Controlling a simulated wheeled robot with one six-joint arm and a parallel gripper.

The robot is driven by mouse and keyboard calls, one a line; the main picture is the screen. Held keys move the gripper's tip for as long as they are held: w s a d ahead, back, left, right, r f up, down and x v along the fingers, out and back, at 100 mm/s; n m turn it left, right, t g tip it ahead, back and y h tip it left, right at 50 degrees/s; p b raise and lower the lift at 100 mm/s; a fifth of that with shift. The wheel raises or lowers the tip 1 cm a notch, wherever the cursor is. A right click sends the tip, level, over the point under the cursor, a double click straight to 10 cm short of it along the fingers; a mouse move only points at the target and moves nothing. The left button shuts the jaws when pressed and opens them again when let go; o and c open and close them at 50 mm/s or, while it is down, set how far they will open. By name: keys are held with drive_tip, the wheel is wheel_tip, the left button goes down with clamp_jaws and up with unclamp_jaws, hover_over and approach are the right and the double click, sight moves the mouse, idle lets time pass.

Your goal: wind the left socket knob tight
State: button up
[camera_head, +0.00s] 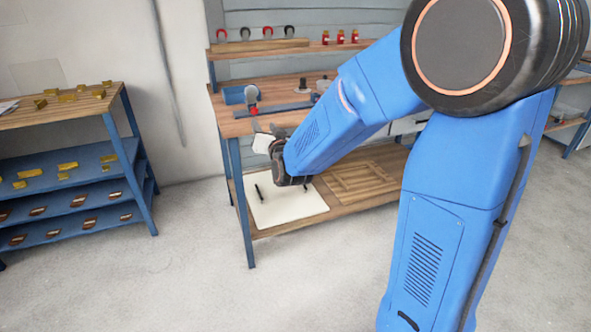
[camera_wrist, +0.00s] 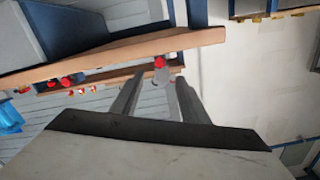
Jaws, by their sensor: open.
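A small red knob (camera_head: 254,111) shows at the front of the workbench top, toward its left end, below a round grey part (camera_head: 251,93). I take it for the left socket knob. In the wrist view the red knob (camera_wrist: 159,62) appears between and beyond my fingertips. My gripper (camera_head: 266,130) is just in front of the bench edge, slightly below and right of the knob. Its two grey fingers (camera_wrist: 158,80) are apart with nothing between them. Whether they touch the knob cannot be told. The socket's details are too small to make out.
The workbench (camera_head: 228,128) carries a blue tray (camera_head: 235,94), a blue bar (camera_head: 288,109) and small parts farther right. A shelf behind holds red-capped jars (camera_head: 340,37). A white board (camera_head: 285,208) lies on the lower shelf. A blue rack (camera_head: 75,190) stands left; floor between is clear.

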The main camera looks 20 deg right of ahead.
sight(255, 112)
drive_tip(key=w, duration=1.1)
drive_tip(key=shift+w, duration=0.35)
drive_tip(key=n, duration=0.4)
drive_tip(key=shift+s, duration=0.1)
drive_tip(key=s+f+g, duration=0.1)
drive_tip(key=s+g, duration=0.1)
drive_tip(key=s, duration=0.8)
drive_tip(key=s+d+f+g, duration=0.1)
drive_tip(key=s+g, duration=0.1)
drive_tip(key=s, duration=0.9)
drive_tip(key=s+d+f+n+g+y, duration=0.1)
drive_tip(key=s+g, duration=0.1)
drive_tip(key=s, duration=0.9)
drive_tip(key=shift+s+d+f+g, duration=0.15)
drive_tip(key=shift+d+f+g, duration=0.1)
drive_tip(key=shift+g, duration=0.15)
